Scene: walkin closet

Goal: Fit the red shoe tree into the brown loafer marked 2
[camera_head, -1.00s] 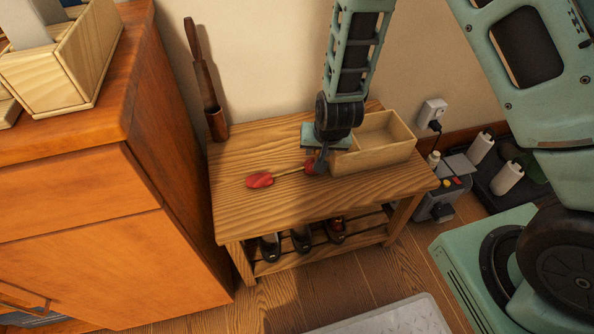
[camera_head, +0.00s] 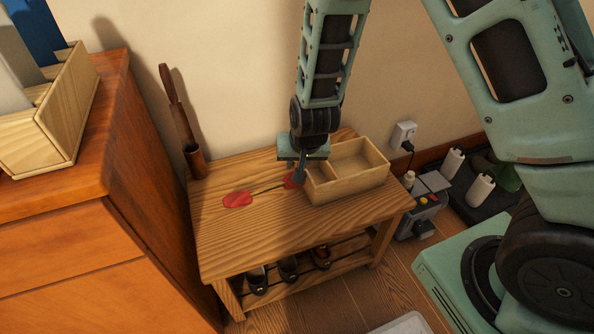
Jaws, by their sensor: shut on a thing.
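The red shoe tree (camera_head: 237,200) has a red toe piece, a thin pale rod and a red heel piece (camera_head: 291,181). It is at the bench top, toe end to the left; I cannot tell whether it touches the wood. My gripper (camera_head: 298,179) points down and is shut on the heel end, just left of the wooden box. Shoes stand on the rack under the bench: a dark one (camera_head: 257,280), another dark one (camera_head: 289,268) and a reddish-brown one (camera_head: 321,257). No number marks are readable, so I cannot tell which is loafer 2.
The divided wooden box (camera_head: 347,187) stands at the right of the bench (camera_head: 230,245). A brown holder with a long handle (camera_head: 194,160) stands at its back left corner. An orange cabinet (camera_head: 90,240) is close on the left. A grey device (camera_head: 424,205) is plugged in at the right.

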